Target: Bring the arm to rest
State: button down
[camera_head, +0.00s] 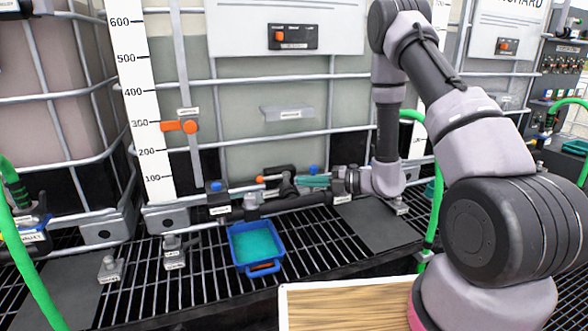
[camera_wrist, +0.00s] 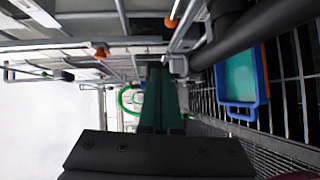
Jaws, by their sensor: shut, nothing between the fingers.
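My arm reaches up from the lower right and bends down to the wrist beside the caged tank (camera_head: 290,150). My gripper (camera_head: 303,181) points left, low along the front of the tank, just above the pipe fittings (camera_head: 250,207). Its green fingers show together, shut and empty, in the wrist view (camera_wrist: 160,85). I cannot tell whether the fingers touch the fittings behind them. The blue tray (camera_head: 278,268) with teal liquid inside sits on the grating, below and left of the gripper. The tray also shows at the right of the wrist view (camera_wrist: 262,88).
A wooden board (camera_head: 345,308) lies at the front beside my base. Small labelled fittings (camera_head: 174,252) stand on the black grating (camera_head: 205,285). Green hoses (camera_head: 32,262) hang at left and right. An orange-handled clamp (camera_head: 190,126) is on the level scale's post.

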jog(key=s+d+r+n+g+h, duration=0.1)
jog(key=s+r+n+g+h, duration=0.15)
jog(key=s+r+n, duration=0.55)
jog(key=s+r+n+g+h, duration=0.1)
jog(key=s+r+n+g, duration=0.35)
jog(key=r+n, duration=0.7)
jog(key=s+d+r+n+t+h, duration=0.4)
jog(key=s+d+r+n+h, duration=0.1)
jog(key=d+r+n, duration=0.1)
jog(key=s+d+r+n+t+h, duration=0.4)
jog(key=s+d+r+n+h, duration=0.1)
jog(key=d+n, duration=0.4)
jog(key=shift+r+n+t, duration=0.4)
jog(key=shift+r+n, duration=0.25)
jog(key=shift+n, duration=0.4)
jog(key=shift+d, duration=0.1)
